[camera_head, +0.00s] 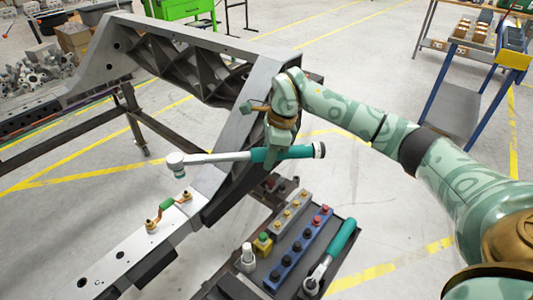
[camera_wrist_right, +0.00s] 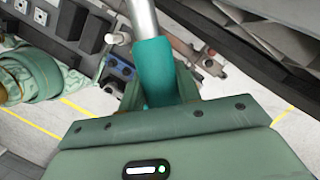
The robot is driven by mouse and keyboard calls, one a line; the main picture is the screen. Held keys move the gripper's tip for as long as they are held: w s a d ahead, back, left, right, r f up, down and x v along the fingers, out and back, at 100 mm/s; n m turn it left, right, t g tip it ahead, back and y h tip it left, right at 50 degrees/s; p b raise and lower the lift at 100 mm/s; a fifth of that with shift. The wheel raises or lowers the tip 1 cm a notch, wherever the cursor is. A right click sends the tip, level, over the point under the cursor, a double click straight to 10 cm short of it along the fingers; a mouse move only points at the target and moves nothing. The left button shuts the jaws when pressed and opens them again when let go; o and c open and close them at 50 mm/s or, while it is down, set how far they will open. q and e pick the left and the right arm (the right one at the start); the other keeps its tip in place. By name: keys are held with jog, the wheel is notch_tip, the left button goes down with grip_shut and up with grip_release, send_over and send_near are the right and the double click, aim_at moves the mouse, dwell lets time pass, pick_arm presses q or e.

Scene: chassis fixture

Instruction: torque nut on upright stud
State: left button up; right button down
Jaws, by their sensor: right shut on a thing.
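My right gripper (camera_head: 273,155) is shut on the teal handle of a torque wrench (camera_head: 222,157). The wrench lies roughly level, with its silver head (camera_head: 176,163) pointing left and hanging above the chassis rail. In the right wrist view the teal handle (camera_wrist_right: 156,68) sits between the fingers, with the metal shaft running up out of frame. On the light rail, a copper link with a green middle (camera_head: 167,204) has a brass-coloured fastening at each end (camera_head: 151,226). The wrench head is apart from both. Nut and stud detail is too small to tell. My left gripper is not in view.
A dark tray (camera_head: 340,262) at the lower right holds a blue socket rail (camera_head: 298,250), a grey rail (camera_head: 291,213) and a teal-handled ratchet (camera_head: 330,258). The chassis beam (camera_head: 235,140) rises beside my right gripper. A blue-legged cart (camera_head: 450,105) stands at the upper right.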

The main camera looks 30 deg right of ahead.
jog(key=shift+s+f+b, duration=0.15)
jog(key=shift+f+b, duration=0.3)
jog(key=shift+f, duration=0.05)
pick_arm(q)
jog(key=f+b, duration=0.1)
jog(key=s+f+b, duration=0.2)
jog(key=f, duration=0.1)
pick_arm(e)
notch_tip(320, 180, down, 5)
jog(key=shift+r, duration=0.15)
pick_arm(q)
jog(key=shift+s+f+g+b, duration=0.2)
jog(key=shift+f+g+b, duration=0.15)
jog(key=shift+b, duration=0.25)
pick_arm(e)
jog(key=shift+f, duration=0.95)
pick_arm(q)
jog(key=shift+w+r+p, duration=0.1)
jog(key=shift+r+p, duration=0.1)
jog(key=shift+p, duration=0.1)
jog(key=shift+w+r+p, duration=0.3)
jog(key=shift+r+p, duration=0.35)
jog(key=shift+p, duration=0.05)
pick_arm(e)
jog(key=shift+s+a+m, duration=0.3)
jog(key=shift+s+a, duration=0.05)
jog(key=shift+s, duration=0.3)
jog(key=shift+s+f, duration=0.1)
jog(key=shift+f, duration=0.05)
